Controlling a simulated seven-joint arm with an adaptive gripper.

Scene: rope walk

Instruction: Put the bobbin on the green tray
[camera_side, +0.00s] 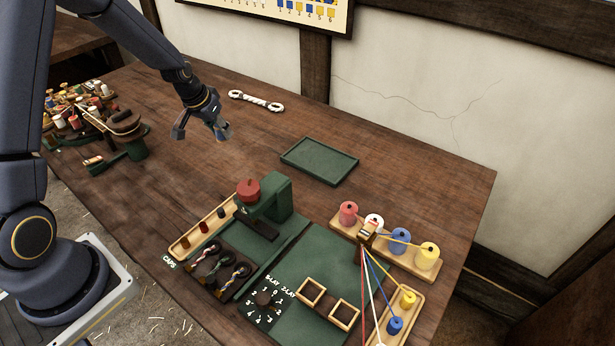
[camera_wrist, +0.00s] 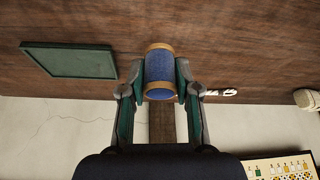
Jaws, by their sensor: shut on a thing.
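The bobbin (camera_wrist: 160,72), wound in blue with tan end rims, sits between the two fingers of my gripper (camera_wrist: 160,84) in the wrist view. My gripper is shut on it. In the side view my gripper (camera_side: 203,130) hangs over the back left of the table, left of the green tray; I cannot clearly make out the bobbin there. The green tray (camera_side: 319,162) is shallow, rectangular and empty, lying flat on the table near the wall. It also shows in the wrist view (camera_wrist: 80,62), left of the bobbin.
A white twisted rope piece (camera_side: 256,101) lies behind my gripper. A green stand with a red knob (camera_side: 249,190) and a wooden rack of coloured spools (camera_side: 400,240) stand in front of the tray. Clutter (camera_side: 95,120) fills the far left. The table between gripper and tray is clear.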

